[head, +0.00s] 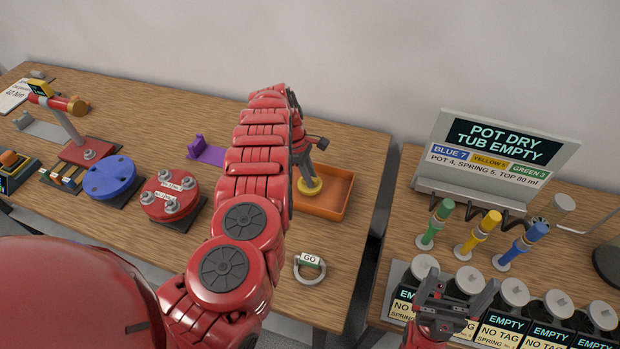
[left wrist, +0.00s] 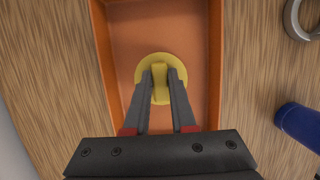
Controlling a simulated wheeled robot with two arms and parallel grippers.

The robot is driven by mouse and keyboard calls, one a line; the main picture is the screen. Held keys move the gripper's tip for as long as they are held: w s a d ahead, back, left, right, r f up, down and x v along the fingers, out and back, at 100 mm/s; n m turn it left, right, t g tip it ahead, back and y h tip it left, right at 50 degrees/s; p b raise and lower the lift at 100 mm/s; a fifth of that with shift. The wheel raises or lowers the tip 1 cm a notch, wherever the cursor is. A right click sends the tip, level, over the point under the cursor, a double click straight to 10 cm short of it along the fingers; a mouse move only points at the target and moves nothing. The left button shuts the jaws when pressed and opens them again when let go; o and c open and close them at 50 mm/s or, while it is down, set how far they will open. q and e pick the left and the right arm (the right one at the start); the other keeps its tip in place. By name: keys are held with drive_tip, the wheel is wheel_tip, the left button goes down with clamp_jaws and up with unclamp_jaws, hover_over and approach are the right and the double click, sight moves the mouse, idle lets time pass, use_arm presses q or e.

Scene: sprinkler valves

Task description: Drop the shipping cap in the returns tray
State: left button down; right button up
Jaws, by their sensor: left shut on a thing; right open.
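The shipping cap (head: 310,188) is a yellow disc with a raised grip bar. My left gripper (head: 307,170) is shut on that bar from above. The left wrist view also shows the cap (left wrist: 160,60) between the fingertips (left wrist: 161,78), inside the outline of the orange returns tray (left wrist: 203,25). The tray (head: 338,205) also shows in the head view, partly hidden by my left arm. I cannot tell whether the cap touches the tray floor. My right gripper (head: 452,290) is open and empty, in front of the right table's pots.
A grey ring tagged GO (head: 310,272) lies in front of the tray. Red (head: 168,205) and blue (head: 108,178) discs and a purple bracket (head: 207,152) are to the left. A gap separates the tables. Several tagged pots and a sign (head: 492,155) occupy the right table.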

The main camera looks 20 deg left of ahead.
use_arm(q)
drive_tip(key=shift+f, duration=0.95)
drive_tip(key=shift+s+f, duration=0.1)
drive_tip(key=shift+f, duration=0.1)
drive_tip(key=c, duration=0.8)
unclamp_jaws()
drive_tip(key=shift+o, duration=0.2)
drive_tip(key=shift+r, duration=0.15)
